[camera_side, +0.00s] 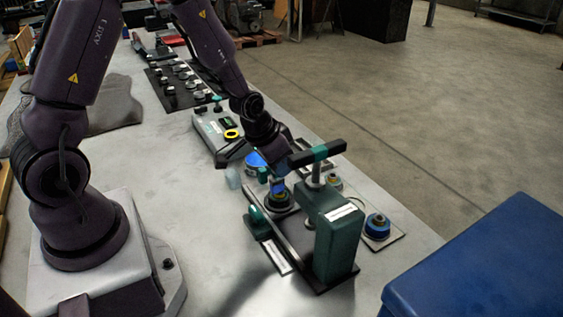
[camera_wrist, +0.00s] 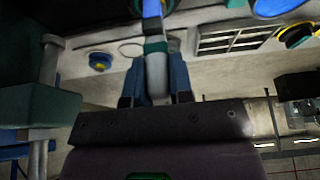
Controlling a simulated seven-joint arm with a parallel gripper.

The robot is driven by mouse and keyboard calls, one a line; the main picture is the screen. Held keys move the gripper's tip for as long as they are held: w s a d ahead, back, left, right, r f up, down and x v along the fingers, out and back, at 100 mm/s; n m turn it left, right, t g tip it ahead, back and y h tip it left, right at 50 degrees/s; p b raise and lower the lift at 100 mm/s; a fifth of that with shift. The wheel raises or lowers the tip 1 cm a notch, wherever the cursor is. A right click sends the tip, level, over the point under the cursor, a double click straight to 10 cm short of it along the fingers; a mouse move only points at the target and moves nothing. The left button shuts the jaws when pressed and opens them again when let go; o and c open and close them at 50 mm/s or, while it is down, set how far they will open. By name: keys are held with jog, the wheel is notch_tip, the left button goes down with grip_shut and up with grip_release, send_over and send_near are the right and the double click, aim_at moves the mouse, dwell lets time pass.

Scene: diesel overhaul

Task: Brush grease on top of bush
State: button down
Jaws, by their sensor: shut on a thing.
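My gripper (camera_wrist: 157,64) is shut on a brush, whose pale grey handle (camera_wrist: 157,78) shows between the two fingers in the wrist view. A blue part of the brush (camera_wrist: 152,9) extends to the top edge there. In the side view, a blue piece (camera_side: 277,186) shows below my wrist, directly above a dark round seat with a brassy ring, apparently the bush (camera_side: 278,199). The seat is on the base of a green press (camera_side: 332,235). I cannot tell whether the bristles touch the bush.
A blue-topped round part (camera_side: 377,226) sits on a plate right of the press. A blue bin (camera_side: 485,265) is front right.

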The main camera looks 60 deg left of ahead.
dwell(0.5)
jog(key=shift+w, duration=0.8)
jog(key=shift+s, duration=0.15)
jog(key=shift+s+f, duration=0.1)
jog(key=shift+s, duration=0.7)
jog(key=shift+w, duration=0.9)
jog(key=shift+s, duration=0.15)
jog(key=shift+s, duration=0.75)
